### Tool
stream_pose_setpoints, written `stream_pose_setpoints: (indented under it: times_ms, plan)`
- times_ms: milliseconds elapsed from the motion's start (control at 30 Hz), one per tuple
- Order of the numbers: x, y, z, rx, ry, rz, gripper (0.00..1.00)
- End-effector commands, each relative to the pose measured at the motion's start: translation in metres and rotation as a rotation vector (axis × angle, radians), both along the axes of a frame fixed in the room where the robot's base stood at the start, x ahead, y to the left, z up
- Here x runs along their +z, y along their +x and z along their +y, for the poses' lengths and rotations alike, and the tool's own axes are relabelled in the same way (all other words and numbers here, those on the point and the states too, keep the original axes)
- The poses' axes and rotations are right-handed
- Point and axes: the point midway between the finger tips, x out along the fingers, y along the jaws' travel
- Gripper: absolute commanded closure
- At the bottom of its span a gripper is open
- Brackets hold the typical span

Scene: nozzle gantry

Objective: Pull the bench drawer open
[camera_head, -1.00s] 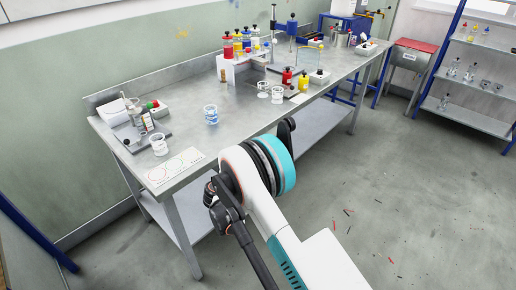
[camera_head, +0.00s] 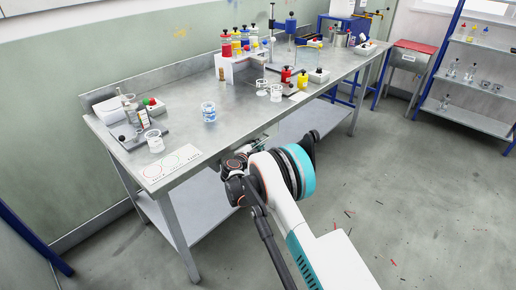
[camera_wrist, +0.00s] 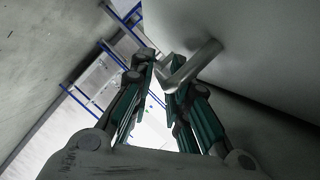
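The bench (camera_head: 185,82) has a grey metal top, and my arm reaches to its front edge. In the wrist view, a grey bar-shaped handle (camera_wrist: 196,63) stands out from a smooth pale front face (camera_wrist: 265,45), apparently the drawer front. My gripper (camera_wrist: 165,75) has its two green-padded fingers apart, with the near end of the handle between or just in front of the tips. I cannot tell whether either finger touches it. In the head view, my gripper and the handle are mostly hidden behind my own arm at the bench's front edge.
Beakers (camera_head: 209,112), bottles and a white rack (camera_head: 238,68) stand on the bench top. A lower shelf (camera_head: 200,205) runs beneath it. The floor (camera_head: 400,190) in front is open, with small scattered scraps.

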Motion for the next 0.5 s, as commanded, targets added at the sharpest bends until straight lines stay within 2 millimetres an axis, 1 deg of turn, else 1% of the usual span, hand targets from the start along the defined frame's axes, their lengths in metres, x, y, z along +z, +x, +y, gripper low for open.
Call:
stream_pose_setpoints:
  times_ms: [100,333,367,400,433,500]
  plan:
    - [-0.0011,0.0037,-0.0013,0.0,0.0,0.0,0.84]
    - [-0.0007,0.0042,-0.0015,0.0,0.0,0.0,0.84]
    - [-0.0007,0.0042,-0.0015,0.0,0.0,0.0,0.86]
    - [-0.0007,0.0042,-0.0015,0.0,0.0,0.0,0.95]
    - [-0.0007,0.0041,-0.0015,0.0,0.0,0.0,1.0]
    - [-0.0007,0.0041,-0.0015,0.0,0.0,0.0,1.0]
